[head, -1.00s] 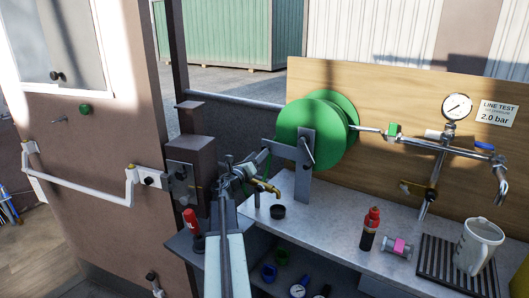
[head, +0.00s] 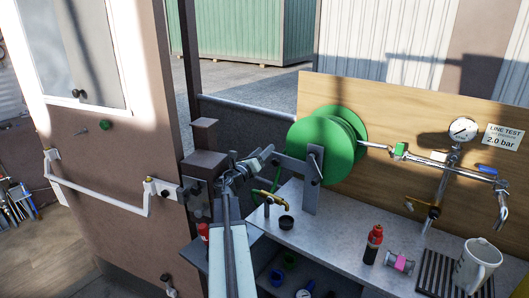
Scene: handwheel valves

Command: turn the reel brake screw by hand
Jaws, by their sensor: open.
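The green hose reel (head: 325,145) stands on the counter on a grey bracket (head: 311,195). A grey side arm of the bracket (head: 290,167) reaches left from it, and a dark crank handle (head: 316,163) sits on the reel's face. My gripper (head: 268,154) is open, just left of the side arm's end and pointing right. The brake screw itself is not clear; it seems to be at that end, partly hidden by my gripper. I cannot tell whether the jaws touch it or are around it.
A brass tap (head: 273,199) and a black cup (head: 286,222) are below my gripper. A dark post (head: 203,160) stands close on its left. A red bottle (head: 373,245), a pink-banded fitting (head: 399,262) and a white jug (head: 477,265) stand further right on the counter (head: 335,235).

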